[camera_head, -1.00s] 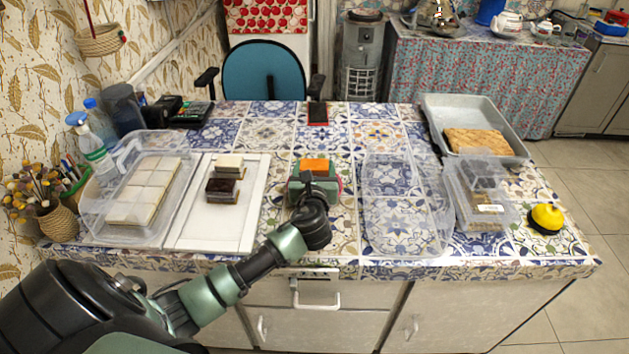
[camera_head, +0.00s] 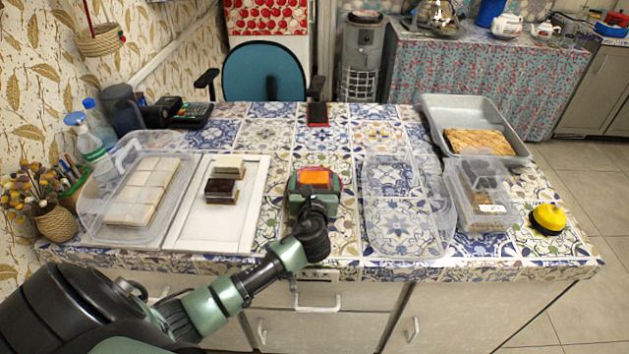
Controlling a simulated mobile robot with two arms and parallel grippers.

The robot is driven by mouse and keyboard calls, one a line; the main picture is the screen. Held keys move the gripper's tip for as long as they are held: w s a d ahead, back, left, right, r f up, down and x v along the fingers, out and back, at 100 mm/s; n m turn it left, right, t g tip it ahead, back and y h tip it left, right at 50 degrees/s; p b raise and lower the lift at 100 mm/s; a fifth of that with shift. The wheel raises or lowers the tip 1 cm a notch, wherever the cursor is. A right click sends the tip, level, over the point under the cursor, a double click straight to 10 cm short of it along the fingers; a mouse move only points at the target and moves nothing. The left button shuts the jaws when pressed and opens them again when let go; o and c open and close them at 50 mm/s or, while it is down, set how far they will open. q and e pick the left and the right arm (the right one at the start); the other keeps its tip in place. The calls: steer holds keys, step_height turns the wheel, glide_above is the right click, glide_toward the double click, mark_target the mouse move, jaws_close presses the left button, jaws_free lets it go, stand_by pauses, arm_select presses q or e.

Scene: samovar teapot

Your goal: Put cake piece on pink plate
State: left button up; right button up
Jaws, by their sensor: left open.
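An orange-topped cake piece (camera_head: 314,177) lies at the middle of the tiled table. My left gripper (camera_head: 313,188) is at it, with green finger parts on both sides of the cake. The gripper is open, and its wrist hides the near side of the piece. A thin pinkish-red rim (camera_head: 341,183) shows beside the gripper; it may be the pink plate, mostly hidden under the cake and gripper. Two more cake pieces, a dark one (camera_head: 221,190) and a pale-topped one (camera_head: 229,166), sit on the white board at the left. My right gripper is not in view.
A white board (camera_head: 214,232) and a clear box (camera_head: 100,228) of pale cake squares stand left. A clear lid (camera_head: 402,246), stacked clear containers (camera_head: 482,212) and a metal tray (camera_head: 470,103) with pastry are right. A yellow-topped brush (camera_head: 547,217) stands near the right edge.

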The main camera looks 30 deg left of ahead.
arm_select(q)
steer(key=shift+r, duration=0.2)
steer(key=v, duration=1.2)
steer(key=shift+f+p, duration=0.15)
steer(key=shift+p, duration=0.15)
steer(key=shift+d, duration=0.1)
